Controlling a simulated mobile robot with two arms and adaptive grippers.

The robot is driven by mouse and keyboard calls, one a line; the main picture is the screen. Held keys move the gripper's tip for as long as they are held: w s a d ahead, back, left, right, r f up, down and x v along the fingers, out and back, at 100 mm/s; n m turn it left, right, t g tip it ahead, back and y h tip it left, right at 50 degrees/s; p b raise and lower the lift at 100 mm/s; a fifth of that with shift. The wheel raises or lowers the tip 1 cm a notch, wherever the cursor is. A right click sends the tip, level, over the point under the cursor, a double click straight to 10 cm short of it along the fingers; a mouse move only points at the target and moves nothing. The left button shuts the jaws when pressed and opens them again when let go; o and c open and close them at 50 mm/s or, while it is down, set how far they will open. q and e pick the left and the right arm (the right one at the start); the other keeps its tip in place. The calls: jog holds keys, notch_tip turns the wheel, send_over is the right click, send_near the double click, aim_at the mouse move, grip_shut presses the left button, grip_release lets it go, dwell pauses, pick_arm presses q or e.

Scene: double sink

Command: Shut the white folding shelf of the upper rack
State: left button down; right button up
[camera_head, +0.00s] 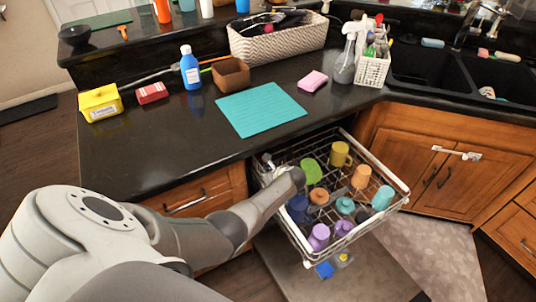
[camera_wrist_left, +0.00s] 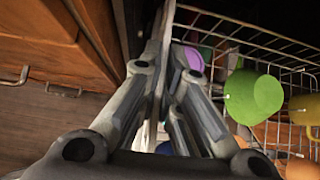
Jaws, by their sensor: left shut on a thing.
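The upper rack (camera_head: 400,186) is a white wire basket pulled out under the counter, with several coloured cups in it. My left arm reaches over its left side, and its gripper is partly hidden by my own arm in the head view. In the left wrist view my left gripper (camera_wrist_left: 160,48) is at the rack's side, its fingers closed on a thin pale panel seen edge-on, which looks like the white folding shelf (camera_wrist_left: 152,95). A pale piece of it also shows beside my wrist in the head view (camera_head: 283,172). The shelf's full tilt is hard to tell. My right gripper is out of view.
A green cup (camera_head: 311,171) and a blue cup (camera_head: 297,207) stand close to my wrist. The black counter (camera_head: 165,150) lies above the rack's left side. Wooden cabinet fronts (camera_wrist_left: 50,45) are close to the gripper on its left. The opened door (camera_head: 350,275) lies below the rack.

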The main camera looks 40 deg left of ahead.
pick_arm(q)
jog(key=shift+d+f, duration=0.1)
jog(key=c, duration=1.6)
grip_release()
jog(key=shift+c, duration=0.2)
jog(key=shift+v, duration=6)
